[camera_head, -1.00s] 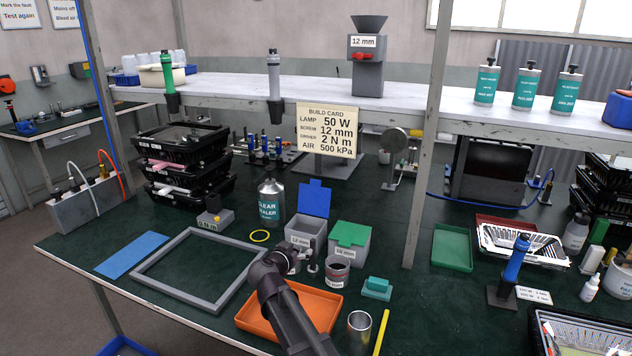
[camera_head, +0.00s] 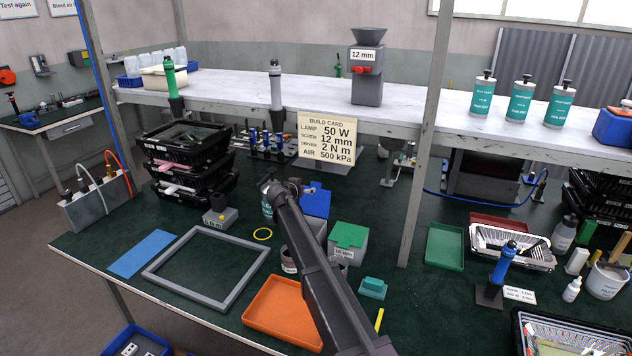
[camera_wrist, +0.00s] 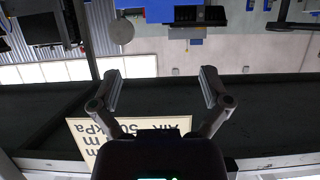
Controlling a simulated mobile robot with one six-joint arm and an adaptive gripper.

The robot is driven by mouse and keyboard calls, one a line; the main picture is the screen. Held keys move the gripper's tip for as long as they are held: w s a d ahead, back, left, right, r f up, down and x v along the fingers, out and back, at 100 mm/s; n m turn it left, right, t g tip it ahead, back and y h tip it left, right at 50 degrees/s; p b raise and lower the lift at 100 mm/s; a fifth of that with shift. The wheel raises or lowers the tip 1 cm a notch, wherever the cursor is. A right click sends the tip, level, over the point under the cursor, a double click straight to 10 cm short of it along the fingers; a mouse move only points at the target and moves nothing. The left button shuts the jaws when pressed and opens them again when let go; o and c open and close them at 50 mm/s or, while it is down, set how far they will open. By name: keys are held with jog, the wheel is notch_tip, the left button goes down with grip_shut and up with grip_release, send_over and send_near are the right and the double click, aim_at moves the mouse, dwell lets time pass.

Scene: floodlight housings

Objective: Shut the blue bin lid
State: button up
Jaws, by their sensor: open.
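The blue lid (camera_head: 316,203) stands raised at the back of its small grey bin, which is mostly hidden behind my arm in the head view. My gripper (camera_head: 287,187) is at the lid's upper left, in front of the sealant bottle (camera_head: 267,208). I cannot tell from this view whether it touches the lid. In the wrist view my gripper (camera_wrist: 161,90) has its two fingers spread wide with nothing between them. The lid is not recognisable in the wrist view, which shows the build card (camera_wrist: 130,130) upside down.
A grey bin with a shut green lid (camera_head: 348,236) stands right of the blue-lidded bin. An orange tray (camera_head: 284,312) and a grey frame (camera_head: 166,283) lie in front. The build card (camera_head: 327,137) and shelf (camera_head: 233,96) are behind. A shelf post (camera_head: 418,190) stands to the right.

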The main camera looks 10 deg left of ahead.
aim_at(315, 183)
jog(key=shift+f, duration=0.1)
jog(key=b+x, duration=0.5)
jog(key=x, duration=0.8)
jog(key=shift+w, duration=0.4)
jog(key=shift+d, duration=0.1)
grip_shut()
jog(key=shift+s, duration=0.1)
